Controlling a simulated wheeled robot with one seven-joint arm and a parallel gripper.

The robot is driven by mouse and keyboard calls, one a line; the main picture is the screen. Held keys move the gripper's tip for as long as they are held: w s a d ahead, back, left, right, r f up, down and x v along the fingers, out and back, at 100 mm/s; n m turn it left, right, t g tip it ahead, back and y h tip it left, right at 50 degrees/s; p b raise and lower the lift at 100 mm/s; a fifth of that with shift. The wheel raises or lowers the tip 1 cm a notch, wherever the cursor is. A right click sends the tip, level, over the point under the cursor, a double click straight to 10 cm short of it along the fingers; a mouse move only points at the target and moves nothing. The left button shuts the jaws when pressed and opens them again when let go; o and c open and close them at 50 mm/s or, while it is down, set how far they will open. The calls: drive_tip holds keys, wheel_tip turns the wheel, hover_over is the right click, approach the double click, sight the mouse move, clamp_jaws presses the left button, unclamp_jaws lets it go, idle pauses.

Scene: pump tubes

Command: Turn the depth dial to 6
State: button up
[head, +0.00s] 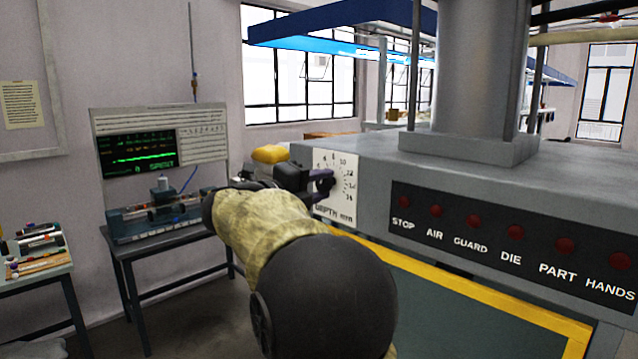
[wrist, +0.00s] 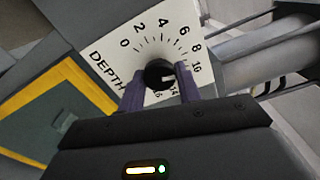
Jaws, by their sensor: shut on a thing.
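The depth dial is a black knob (wrist: 157,72) on a white scale plate (wrist: 118,47), marked DEPTH with numbers from 0 to 16. The plate also shows in the head view (head: 335,208) on the side of the grey machine. My gripper (wrist: 160,83) has its two purple fingers on either side of the knob, shut on it.
The grey machine (head: 480,172) carries a black panel (head: 480,246) with several red buttons to the right of the plate. A yellow-edged green area (head: 440,305) lies below. A bench (head: 165,248) with a green-screen unit (head: 138,153) stands at the left.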

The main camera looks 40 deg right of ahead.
drive_tip(key=n+p, duration=0.3)
drive_tip(key=n, duration=0.2)
drive_tip(key=shift+r+n, duration=0.15)
drive_tip(key=shift+n, duration=0.15)
drive_tip(key=shift+n+p, duration=0.8)
drive_tip(key=shift+n, duration=0.6)
drive_tip(key=o, duration=1)
drive_tip(key=shift+a, duration=0.1)
drive_tip(key=s+a+b, duration=0.1)
drive_tip(key=a+b, duration=0.4)
drive_tip(key=a, duration=1.2)
drive_tip(key=shift+s, duration=0.15)
